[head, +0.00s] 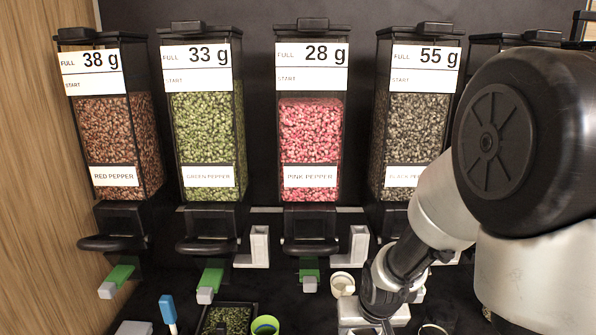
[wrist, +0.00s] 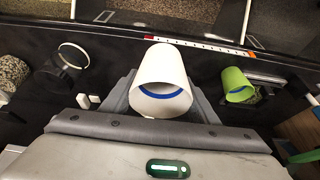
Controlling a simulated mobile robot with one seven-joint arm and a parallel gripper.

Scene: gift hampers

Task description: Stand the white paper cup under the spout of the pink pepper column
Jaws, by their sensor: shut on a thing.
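The white paper cup (wrist: 162,72) sits between the two grey fingers of my gripper (wrist: 160,98) in the wrist view. Its open end, with a blue line inside, faces the wrist camera. In the head view a pale cup (head: 342,281), likely the same one, shows beside my gripper (head: 352,304), whose fingertips are mostly hidden. The pink pepper column (head: 311,130) stands at the middle of the row. Its black spout part (head: 310,222) and green lever (head: 309,268) are left of the cup. Whether the cup touches the surface cannot be told.
Red (head: 114,140), green (head: 206,130) and black pepper columns (head: 413,130) flank it. White brackets (head: 259,247) stand between spouts. A green cup (head: 265,325) and a tray of green pepper (head: 229,320) lie front left. My arm covers the right side.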

